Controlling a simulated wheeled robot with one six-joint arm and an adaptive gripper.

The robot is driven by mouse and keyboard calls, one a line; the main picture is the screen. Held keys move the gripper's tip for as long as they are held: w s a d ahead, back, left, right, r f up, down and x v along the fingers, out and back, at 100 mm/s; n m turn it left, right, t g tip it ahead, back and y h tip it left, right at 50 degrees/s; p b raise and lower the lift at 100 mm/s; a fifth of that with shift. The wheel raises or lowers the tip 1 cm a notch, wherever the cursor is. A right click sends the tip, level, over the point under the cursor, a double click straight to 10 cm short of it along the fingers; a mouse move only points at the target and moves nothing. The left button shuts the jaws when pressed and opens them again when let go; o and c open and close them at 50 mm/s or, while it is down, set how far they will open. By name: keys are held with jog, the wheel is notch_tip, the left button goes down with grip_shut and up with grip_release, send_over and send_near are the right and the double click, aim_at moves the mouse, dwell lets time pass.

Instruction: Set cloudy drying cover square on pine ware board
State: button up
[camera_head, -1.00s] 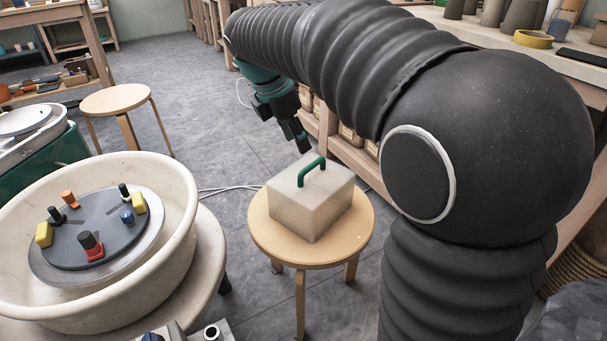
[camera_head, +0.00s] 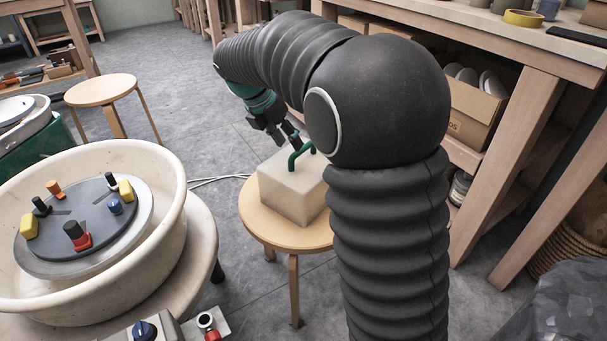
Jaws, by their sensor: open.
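The cloudy drying cover (camera_head: 287,194) is a pale, hazy box with a green bar handle (camera_head: 293,161) on top. It sits on a round wooden stool (camera_head: 262,224); my arm hides its right side. My gripper (camera_head: 294,138) is open and empty, pointing down beside the handle at its upper end. Whether a finger touches the handle cannot be told. I cannot make out the pine ware board in this view.
A potter's wheel basin (camera_head: 176,235) with coloured tools on its wheel head stands at left. Another stool (camera_head: 100,92) stands behind it. A workbench (camera_head: 535,45) with a box of plates (camera_head: 472,112) below is at right.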

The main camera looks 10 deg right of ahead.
aim_at(295, 153)
jog(key=x, duration=0.2)
jog(key=b+x, duration=0.1)
jog(key=x, duration=0.1)
jog(key=shift+s+f, duration=0.1)
jog(key=shift+s, duration=0.3)
jog(key=shift+w+d+f, duration=0.1)
jog(key=shift+d+f, duration=0.15)
jog(key=shift+f, duration=0.3)
grip_shut()
